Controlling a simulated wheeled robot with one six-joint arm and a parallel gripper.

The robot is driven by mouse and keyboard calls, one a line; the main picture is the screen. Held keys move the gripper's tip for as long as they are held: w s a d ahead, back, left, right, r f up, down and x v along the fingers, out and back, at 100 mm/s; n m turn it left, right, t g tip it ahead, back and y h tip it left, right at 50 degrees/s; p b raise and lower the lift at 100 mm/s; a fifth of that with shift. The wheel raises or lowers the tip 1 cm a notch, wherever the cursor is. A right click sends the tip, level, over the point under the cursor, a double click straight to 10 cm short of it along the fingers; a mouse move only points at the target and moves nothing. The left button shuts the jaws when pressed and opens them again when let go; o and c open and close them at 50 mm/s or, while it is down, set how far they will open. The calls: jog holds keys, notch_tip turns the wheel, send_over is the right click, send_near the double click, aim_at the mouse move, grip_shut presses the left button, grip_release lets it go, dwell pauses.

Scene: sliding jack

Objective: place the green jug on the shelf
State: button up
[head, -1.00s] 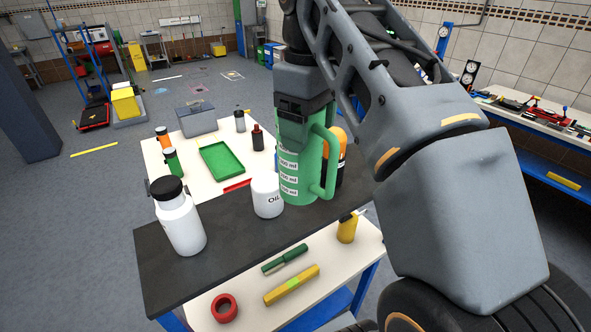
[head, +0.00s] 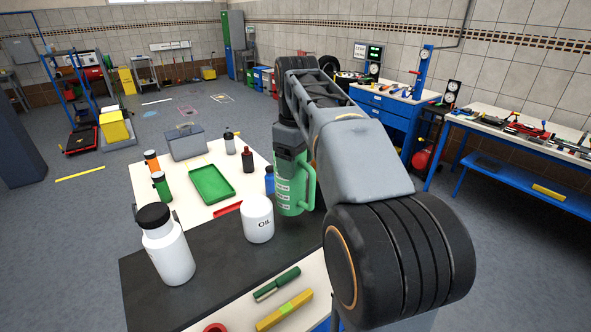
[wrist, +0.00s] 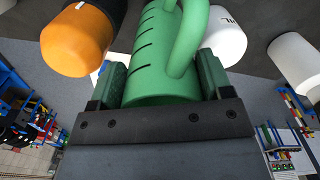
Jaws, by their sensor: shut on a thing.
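The green jug (head: 290,192) is upright, with its handle on the right in the head view. My gripper (head: 290,150) is shut on its upper part from above. In the wrist view, the jug (wrist: 152,55) sits between the two fingers (wrist: 160,85). The dark grey shelf (head: 225,275) is a raised board over the white table. The jug's base is at the shelf's far part, right of the white OIL container (head: 258,220). I cannot tell whether the base touches the shelf. My arm hides the shelf's right end.
A white bottle with a black cap (head: 166,248) stands on the shelf at left. An orange container (wrist: 78,38) is close beside the jug in the wrist view. A blue bottle (head: 269,180) and green tray (head: 211,185) are behind. The shelf's front middle is clear.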

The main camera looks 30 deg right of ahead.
aim_at(297, 185)
jog(key=shift+f, duration=1.35)
jog(key=shift+f, duration=0.2)
jog(key=o, duration=0.9)
